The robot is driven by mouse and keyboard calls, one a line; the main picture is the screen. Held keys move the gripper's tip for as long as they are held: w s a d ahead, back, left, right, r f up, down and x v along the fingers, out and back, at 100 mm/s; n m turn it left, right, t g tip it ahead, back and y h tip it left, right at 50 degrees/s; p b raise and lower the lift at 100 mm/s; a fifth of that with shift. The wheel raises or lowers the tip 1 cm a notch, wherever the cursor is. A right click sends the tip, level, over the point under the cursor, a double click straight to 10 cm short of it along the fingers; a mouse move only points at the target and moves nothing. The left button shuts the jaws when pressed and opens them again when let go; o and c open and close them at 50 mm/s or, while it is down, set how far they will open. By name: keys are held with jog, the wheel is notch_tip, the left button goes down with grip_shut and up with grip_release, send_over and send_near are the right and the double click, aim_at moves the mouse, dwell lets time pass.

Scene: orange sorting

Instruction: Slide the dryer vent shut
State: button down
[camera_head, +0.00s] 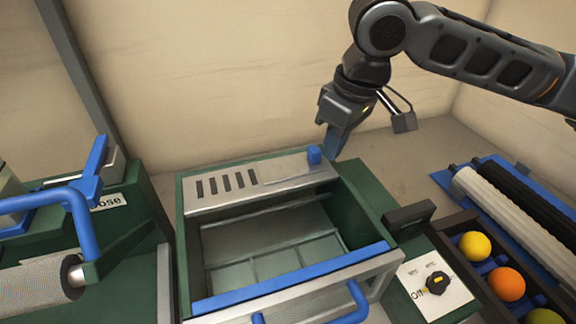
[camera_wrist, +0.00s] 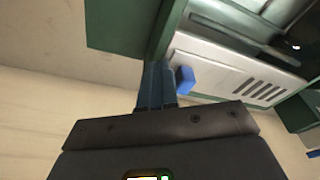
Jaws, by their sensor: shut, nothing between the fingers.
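The dryer is a green box with an open-topped metal interior. Its vent is a silver plate (camera_head: 262,182) along the back rim, with several dark slots at the left and a blue knob (camera_head: 314,155) at the right end. The slots look dark and uncovered. My gripper (camera_head: 334,148) is shut and empty, pointing down just right of the knob. In the wrist view the closed fingers (camera_wrist: 156,85) are beside the blue knob (camera_wrist: 185,80), and the slotted plate (camera_wrist: 225,68) extends to the right. I cannot tell whether the fingers touch the knob.
A blue-edged drawer front with a handle (camera_head: 350,302) is at the front of the dryer. A control dial (camera_head: 437,284) sits to the right, beside yellow (camera_head: 474,245) and orange (camera_head: 506,283) balls and rollers (camera_head: 515,220). Blue pipework (camera_head: 75,210) stands left. A wall is behind.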

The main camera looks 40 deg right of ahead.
aim_at(265, 172)
jog(key=shift+w+a+p, duration=0.55)
jog(key=shift+w+a, duration=0.2)
jog(key=shift+a, duration=1.05)
jog(key=shift+w+a+p, duration=0.5)
jog(key=shift+w+a, duration=0.3)
jog(key=shift+a, duration=1.05)
jog(key=shift+w+a+p, duration=0.55)
jog(key=shift+w+a, duration=0.2)
jog(key=shift+a, duration=1.05)
notch_tip(265, 172, up, 7)
jog(key=d+p, duration=0.1)
jog(key=p, duration=0.5)
jog(key=shift+s, duration=0.2)
